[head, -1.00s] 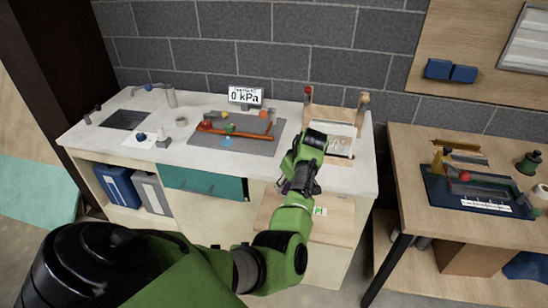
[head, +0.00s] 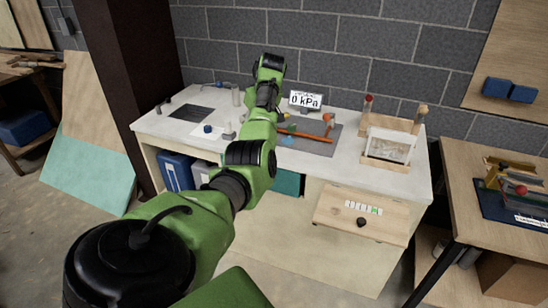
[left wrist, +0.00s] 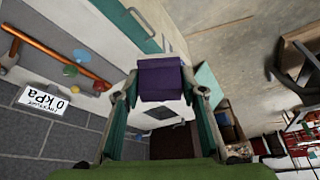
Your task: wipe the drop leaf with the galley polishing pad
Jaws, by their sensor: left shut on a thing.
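A purple pad-like block, the polishing pad (left wrist: 160,72), sits between the fingers of my left gripper (left wrist: 164,91) in the left wrist view. The gripper is shut on it. In the head view my left arm reaches up over the counter; the gripper and pad are hidden behind its links. The drop leaf appears to be the light wooden panel (head: 335,212) at the right of the counter's front. It bears a strip of small pale and green cells and a dark knob. The gripper is away from it, to its left. My right gripper is not in view.
The white counter (head: 345,165) holds a grey mat (head: 322,146) with an orange pipe (head: 305,135), a 0 kPa display (head: 305,100), a sink (head: 190,113) and a wooden rack (head: 385,163). A side table (head: 475,215) stands at the right. Floor in front is partly clear.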

